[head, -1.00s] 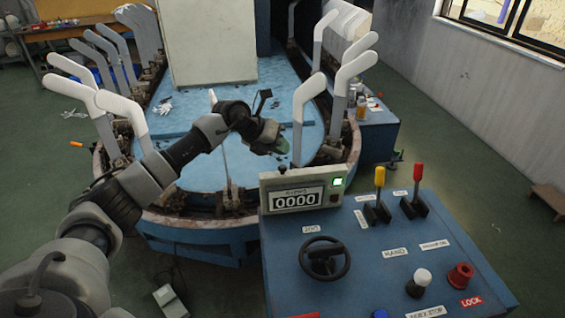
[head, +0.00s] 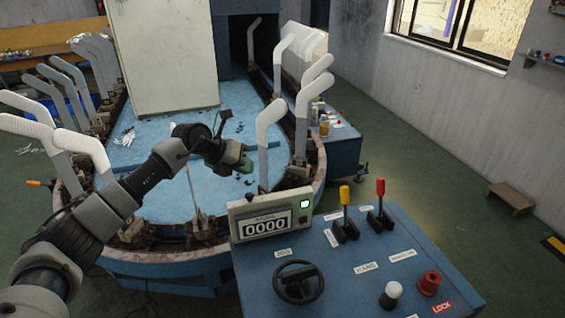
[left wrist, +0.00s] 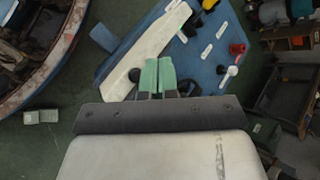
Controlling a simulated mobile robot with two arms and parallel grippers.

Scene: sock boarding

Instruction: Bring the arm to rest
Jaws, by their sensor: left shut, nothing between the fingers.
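My left arm reaches in from the left in the head view. My left gripper (head: 243,164) is above the blue round platform (head: 170,190), just beyond the counter box (head: 268,222). Its green fingertips also show in the left wrist view (left wrist: 157,77), pressed together with nothing between them. The control console (head: 340,270) lies to the front right of the gripper, and the gripper is apart from it. My right arm and gripper are not in view.
Several white sock-board forms (head: 270,118) stand around the platform rim on both sides of the arm. The console carries a black handwheel (head: 298,283), a yellow lever (head: 345,195) and a red lever (head: 380,187). Green floor (head: 440,200) is open at the right.

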